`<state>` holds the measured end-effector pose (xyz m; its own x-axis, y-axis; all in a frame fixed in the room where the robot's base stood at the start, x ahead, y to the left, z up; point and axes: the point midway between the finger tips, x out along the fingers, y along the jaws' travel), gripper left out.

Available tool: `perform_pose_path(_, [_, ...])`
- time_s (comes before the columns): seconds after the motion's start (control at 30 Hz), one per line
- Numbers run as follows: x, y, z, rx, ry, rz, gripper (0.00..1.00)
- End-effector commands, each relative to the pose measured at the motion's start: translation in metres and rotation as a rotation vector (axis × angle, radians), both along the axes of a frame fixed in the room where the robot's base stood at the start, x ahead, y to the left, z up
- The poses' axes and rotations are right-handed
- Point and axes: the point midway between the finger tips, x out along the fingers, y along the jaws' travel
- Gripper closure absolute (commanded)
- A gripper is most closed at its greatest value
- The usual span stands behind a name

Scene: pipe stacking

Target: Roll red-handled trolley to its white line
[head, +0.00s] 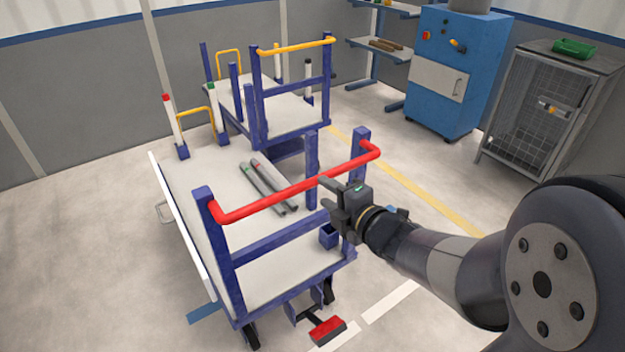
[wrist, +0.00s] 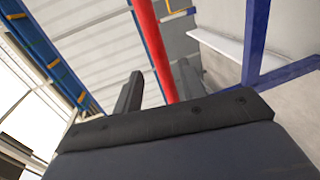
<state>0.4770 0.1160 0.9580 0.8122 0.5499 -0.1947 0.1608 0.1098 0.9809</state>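The red-handled trolley stands in the middle of the head view, with a blue frame, a pale deck (head: 210,180) and a red handle bar (head: 260,202). A white line (head: 390,301) lies on the floor to the front right of the trolley, with another white piece partly behind the red pedal (head: 327,330). My gripper (head: 328,194) is at the right part of the handle. In the wrist view its two fingers (wrist: 160,88) stand apart with the red bar (wrist: 150,45) running between them in the picture. A gap shows beside the left finger; contact with the right finger is unclear.
Grey pipes (head: 268,185) lie on the deck. A yellow-handled trolley (head: 297,46) stands close behind. A blue cabinet (head: 445,80) and a wire-mesh cage (head: 545,110) stand at the back right. A yellow floor line (head: 405,182) crosses open floor on the right.

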Motion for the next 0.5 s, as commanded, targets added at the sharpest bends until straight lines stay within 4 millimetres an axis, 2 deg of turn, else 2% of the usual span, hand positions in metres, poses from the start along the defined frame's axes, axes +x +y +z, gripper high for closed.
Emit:
perform_pose_path(0.2, [0.031, 0.023, -0.009, 0.001, 0.003, 0.003, 0.61])
perform_pose_path(0.5, [0.053, 0.036, -0.013, 0.001, 0.002, -0.001, 0.61])
